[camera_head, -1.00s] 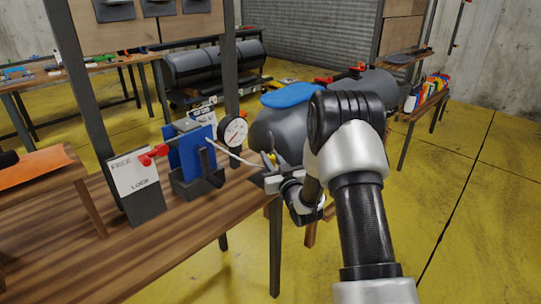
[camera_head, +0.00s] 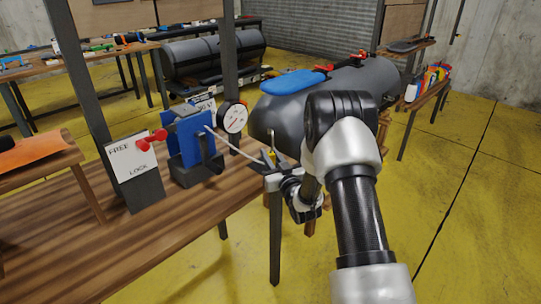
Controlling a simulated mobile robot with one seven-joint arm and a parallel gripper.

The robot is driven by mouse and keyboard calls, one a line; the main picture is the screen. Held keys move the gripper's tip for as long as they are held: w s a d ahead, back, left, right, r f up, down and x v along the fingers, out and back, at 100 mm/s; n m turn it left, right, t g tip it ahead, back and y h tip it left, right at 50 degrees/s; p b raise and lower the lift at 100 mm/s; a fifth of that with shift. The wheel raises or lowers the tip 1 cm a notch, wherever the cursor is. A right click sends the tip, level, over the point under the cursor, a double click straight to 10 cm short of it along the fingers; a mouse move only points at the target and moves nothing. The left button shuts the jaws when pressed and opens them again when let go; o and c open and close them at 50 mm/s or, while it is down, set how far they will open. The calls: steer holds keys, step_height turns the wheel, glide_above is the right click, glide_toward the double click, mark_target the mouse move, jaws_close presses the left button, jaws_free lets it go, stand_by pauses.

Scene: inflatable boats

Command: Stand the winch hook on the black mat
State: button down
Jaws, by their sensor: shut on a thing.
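The winch (camera_head: 190,140) stands on the wooden bench, with a blue body, a dark base and a red knob on its left. A pale line (camera_head: 236,148) runs taut from it, down and right to my gripper (camera_head: 272,163). My gripper is shut at the line's end, just over the bench's right end. The winch hook is small and mostly hidden by the dark fingers; I cannot make out its shape or tilt. I cannot pick out the black mat; the fingers and wrist cover that bench corner.
A grey boat tube (camera_head: 285,115) with a blue paddle (camera_head: 292,83) lies behind my gripper. The bench front (camera_head: 165,235) is bare.

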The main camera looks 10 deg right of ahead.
steer(key=c, duration=1.5)
jaws_free()
